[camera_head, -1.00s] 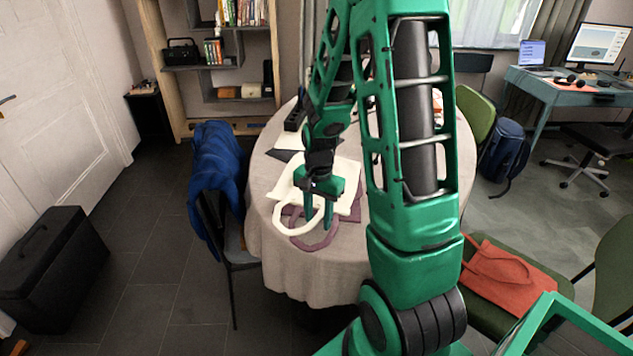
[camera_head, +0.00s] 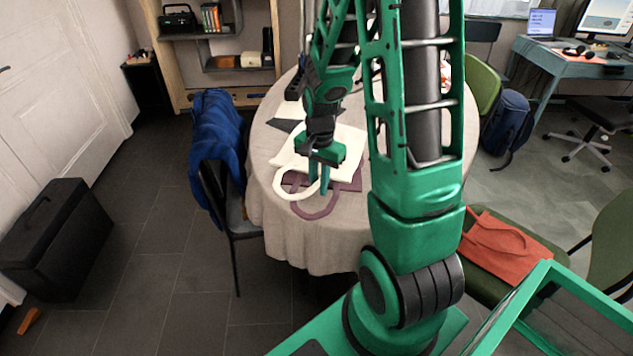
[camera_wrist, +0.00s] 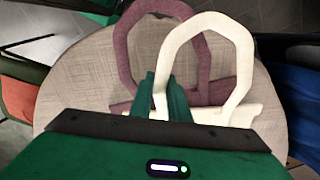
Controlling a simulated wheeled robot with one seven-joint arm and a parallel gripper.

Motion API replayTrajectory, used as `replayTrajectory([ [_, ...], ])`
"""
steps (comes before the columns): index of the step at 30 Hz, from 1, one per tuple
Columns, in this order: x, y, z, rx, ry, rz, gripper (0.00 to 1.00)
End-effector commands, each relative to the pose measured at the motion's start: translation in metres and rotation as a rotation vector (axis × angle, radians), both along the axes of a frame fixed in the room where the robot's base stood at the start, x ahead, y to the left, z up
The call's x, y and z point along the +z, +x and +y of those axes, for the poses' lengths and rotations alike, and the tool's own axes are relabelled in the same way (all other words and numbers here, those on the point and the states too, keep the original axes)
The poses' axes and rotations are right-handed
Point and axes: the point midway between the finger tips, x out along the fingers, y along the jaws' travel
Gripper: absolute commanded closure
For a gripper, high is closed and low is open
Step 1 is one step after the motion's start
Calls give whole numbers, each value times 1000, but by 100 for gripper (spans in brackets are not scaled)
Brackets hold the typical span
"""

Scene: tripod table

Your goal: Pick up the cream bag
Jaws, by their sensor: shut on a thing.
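The cream bag (camera_head: 350,142) lies flat on the round table, its looped handle (camera_head: 281,184) toward the near edge. A purple bag (camera_head: 349,183) lies partly under it, and its handle (camera_head: 317,214) also reaches the near side. My gripper (camera_head: 319,190) points down at the cream handle. In the wrist view the gripper fingers (camera_wrist: 164,98) are shut on one side of the cream handle (camera_wrist: 246,62). The purple handle (camera_wrist: 121,55) shows behind and beside it. Much of the cream bag's body is hidden by my gripper and arm.
The round table (camera_head: 290,240) has a pale cloth. A chair with a blue jacket (camera_head: 216,140) stands at its left. An orange bag (camera_head: 505,248) lies on a green chair at the right. A dark item (camera_head: 285,125) lies beyond the cream bag.

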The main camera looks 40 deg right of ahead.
Motion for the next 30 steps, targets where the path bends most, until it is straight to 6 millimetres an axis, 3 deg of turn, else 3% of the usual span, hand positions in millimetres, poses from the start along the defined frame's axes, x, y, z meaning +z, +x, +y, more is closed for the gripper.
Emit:
replayTrajectory([
  [6,36,-1,1,1,-2,-7,100],
  [15,69,-53,32,2,-1,-6,100],
  [22,88,-82,48,1,-1,-5,100],
  [30,99,-98,57,1,0,-2,100],
])
